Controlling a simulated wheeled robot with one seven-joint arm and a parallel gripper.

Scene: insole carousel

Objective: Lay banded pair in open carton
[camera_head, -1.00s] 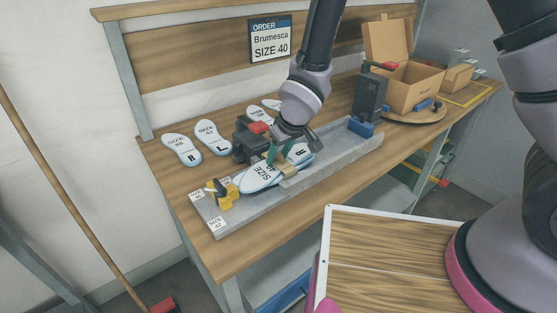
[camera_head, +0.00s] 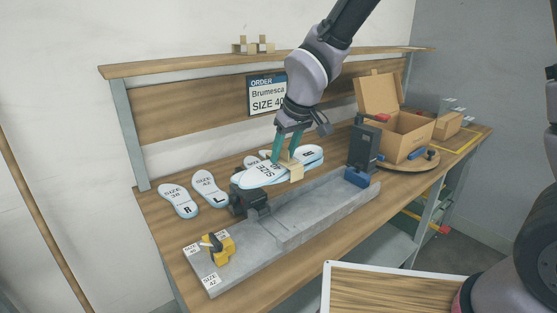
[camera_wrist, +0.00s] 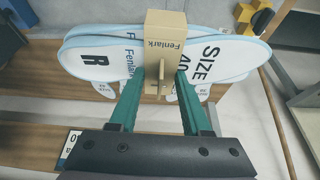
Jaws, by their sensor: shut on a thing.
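The banded pair of pale blue-edged white insoles (camera_head: 262,174) is held above the grey fixture, wrapped by a tan cardboard band (camera_head: 296,172). My gripper (camera_head: 285,155) is shut on it at the band, with its green fingers coming down from above. In the wrist view, my gripper (camera_wrist: 161,84) has a finger on each side of the band (camera_wrist: 165,45); "R" and "SIZE 40" show on the insoles (camera_wrist: 97,57). The open carton (camera_head: 408,136) stands at the right with its lid raised; its inside floor is hidden.
The carton is on a round wooden turntable (camera_head: 421,165) with small blue items beside it. A dark post (camera_head: 365,145) stands between pair and carton. Loose insoles (camera_head: 179,201) lie at left. The long grey fixture (camera_head: 312,219) carries a yellow clamp (camera_head: 217,246). An order sign (camera_head: 266,95) hangs behind.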

